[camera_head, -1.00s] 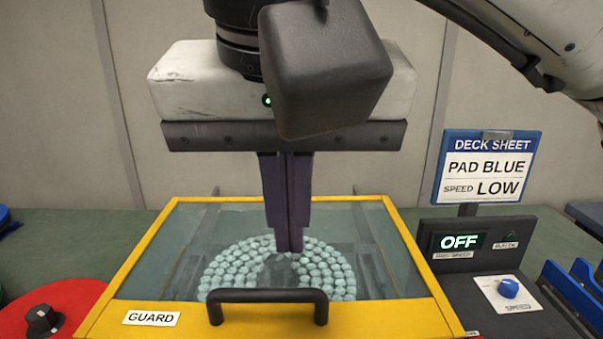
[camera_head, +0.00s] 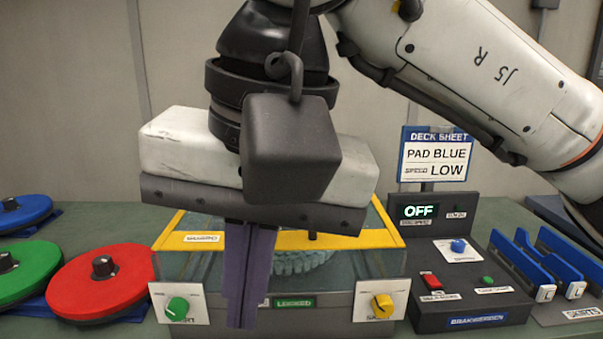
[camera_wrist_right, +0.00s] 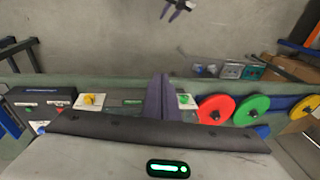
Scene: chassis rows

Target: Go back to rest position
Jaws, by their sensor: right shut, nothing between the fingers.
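My right gripper (camera_head: 243,322) hangs in front of the guarded machine in the head view, its two purple fingers together and nothing between them. It also shows in the right wrist view (camera_wrist_right: 160,80), with the bench beyond the fingers. Behind it is the machine's clear box with a yellow guard frame (camera_head: 375,239), and pale round pieces (camera_head: 300,262) show inside. The fingers hide part of the box front, between a green knob (camera_head: 177,309) and a yellow knob (camera_head: 383,305). My left gripper is not in the head view.
Red (camera_head: 100,282), green (camera_head: 22,270) and blue (camera_head: 22,212) discs lie at the left. A control box (camera_head: 470,290) reading OFF and a deck sheet sign (camera_head: 436,160) reading PAD BLUE, LOW stand at the right, beside blue racks (camera_head: 550,262).

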